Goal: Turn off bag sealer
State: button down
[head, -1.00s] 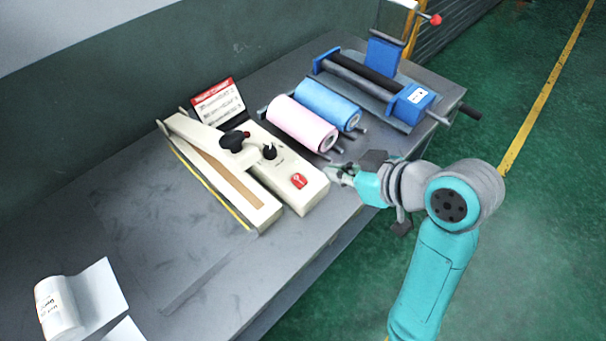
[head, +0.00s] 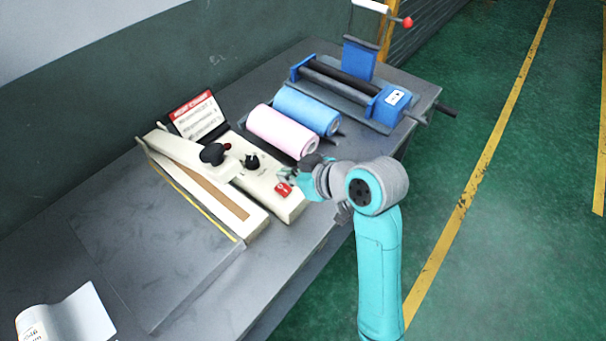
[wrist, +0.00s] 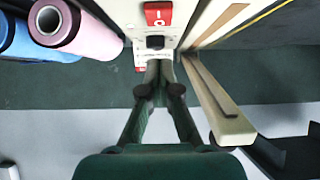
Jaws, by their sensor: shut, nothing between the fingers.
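The bag sealer (head: 270,196) is a cream machine on the grey bench, with a long hinged arm on its left side. Its red rocker switch (head: 284,189) is near the front right end and also shows at the top of the wrist view (wrist: 158,13). A black dial (head: 252,161) sits behind it on the panel. My gripper (head: 288,174) is over the sealer's front right end, close to the switch. In the wrist view my gripper (wrist: 160,68) has its fingertips together and empty, just below the dial in the picture. I cannot tell whether they touch the panel.
A pink roll (head: 280,131) and a blue roll (head: 307,110) lie just behind my gripper. A blue roller machine (head: 393,104) stands at the back right. A red-topped sign (head: 197,115) stands behind the sealer.

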aim_at(281, 186)
notch_tip(281, 186, down, 3)
jog(key=shift+w+a+r, duration=0.1)
jog(key=shift+r, duration=0.1)
jog(key=shift+w+a+f, duration=0.1)
jog(key=shift+f, duration=0.6)
jog(key=shift+a+f, duration=0.1)
jog(key=shift+f, duration=0.1)
jog(key=shift+w, duration=0.1)
jog(key=shift+w+a+r, duration=0.3)
jog(key=shift+w+a, duration=0.15)
jog(key=shift+a, duration=0.15)
jog(key=shift+r, duration=0.1)
